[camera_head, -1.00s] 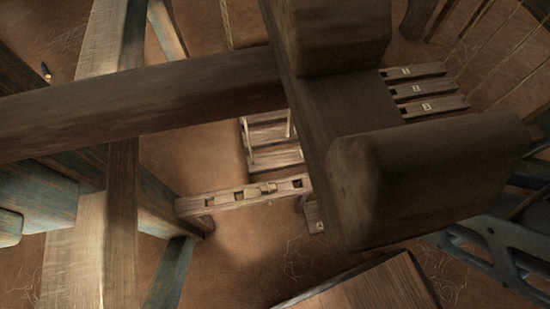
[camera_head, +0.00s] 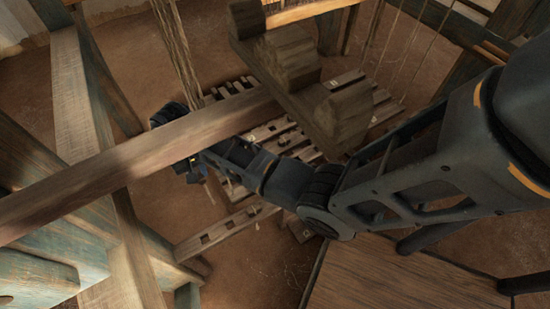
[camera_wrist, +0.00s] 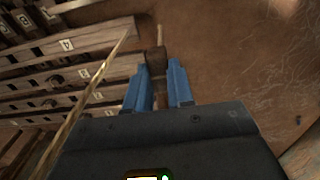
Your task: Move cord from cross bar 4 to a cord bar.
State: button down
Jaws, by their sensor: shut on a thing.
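My gripper (camera_wrist: 158,80) shows two blue fingers in the wrist view. They are shut on a dark brown block-like piece (camera_wrist: 156,61), with a thin pale strand (camera_wrist: 160,36) running up from it; this looks like the end of the cord. In the head view my gripper (camera_head: 197,172) is small, low beside the slatted bars, and what it holds cannot be made out there. A wooden bar labelled 4 (camera_wrist: 100,37) lies left of my fingers in the wrist view, apart from them. Which bars are cord bars I cannot tell.
Another pale cord (camera_wrist: 85,103) slants across the bars in the wrist view. A long thick beam (camera_head: 140,162) crosses above my gripper in the head view. A slotted low rail (camera_head: 226,228) stands nearer. Brown floor (camera_wrist: 235,55) is open to the right.

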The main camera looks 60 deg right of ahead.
jog(key=s+d+m+p, duration=0.5)
jog(key=s+m+p, duration=0.1)
jog(key=s, duration=0.4)
jog(key=s+d+m+p, duration=0.5)
jog(key=s+m+p, duration=0.1)
jog(key=s, duration=0.4)
notch_tip(320, 180, down, 16)
jog(key=b, duration=1.5)
jog(key=shift+w+f, duration=0.15)
jog(key=shift+w, duration=0.05)
jog(key=c, duration=0.9)
grip_release()
